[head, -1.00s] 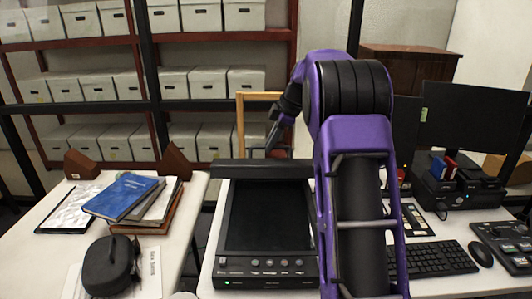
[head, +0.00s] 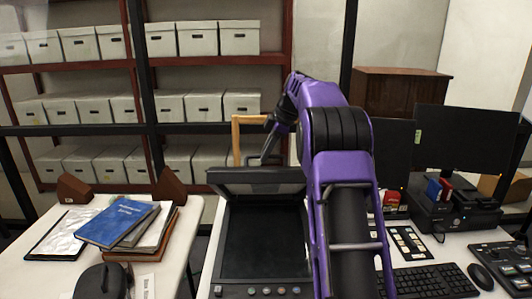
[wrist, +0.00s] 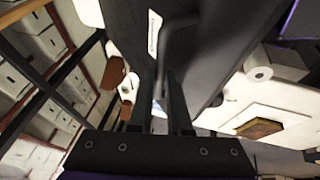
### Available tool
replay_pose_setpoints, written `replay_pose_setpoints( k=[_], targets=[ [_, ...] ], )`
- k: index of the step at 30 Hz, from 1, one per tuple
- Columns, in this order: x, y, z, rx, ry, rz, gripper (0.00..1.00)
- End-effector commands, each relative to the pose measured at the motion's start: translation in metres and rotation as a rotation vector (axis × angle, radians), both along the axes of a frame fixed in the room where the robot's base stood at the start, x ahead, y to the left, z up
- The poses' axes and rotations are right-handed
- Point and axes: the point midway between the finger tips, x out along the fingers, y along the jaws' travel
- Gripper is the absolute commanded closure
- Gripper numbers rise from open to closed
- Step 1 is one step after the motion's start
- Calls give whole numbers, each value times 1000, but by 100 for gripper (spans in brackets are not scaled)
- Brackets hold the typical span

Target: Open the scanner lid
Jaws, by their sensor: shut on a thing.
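The black scanner (head: 262,245) stands on the white table in the middle of the head view, with a row of buttons along its front edge. Its lid (head: 255,182) is a dark panel at the scanner's back, raised and tilted, with a greyer face towards me. My gripper (head: 266,158) is at the lid's upper edge, partly hidden by my purple arm. In the wrist view my gripper (wrist: 166,100) is shut on the handle (wrist: 172,42), a dark bent bar on the dark lid (wrist: 215,40). The fingertips' exact contact is hard to make out.
A left table holds a blue book (head: 117,222) on a pile and a black device (head: 100,283). At right are a keyboard (head: 436,281), a mouse (head: 482,276) and monitors (head: 465,150). A wooden chair (head: 240,140) and box shelves stand behind the scanner.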

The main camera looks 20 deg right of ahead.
Motion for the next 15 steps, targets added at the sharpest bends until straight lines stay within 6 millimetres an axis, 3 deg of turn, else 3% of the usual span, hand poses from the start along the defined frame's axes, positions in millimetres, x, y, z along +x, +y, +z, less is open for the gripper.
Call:
replay_pose_setpoints(
  k=[1,2,6,15],
  targets=[
    [0,-4,-9,-6,9,-6,100],
    [0,-5,-9,-6,9,-6,82],
    [0,-3,-7,-4,8,-4,57],
    [0,-2,-3,-2,4,-1,54]
  ],
)
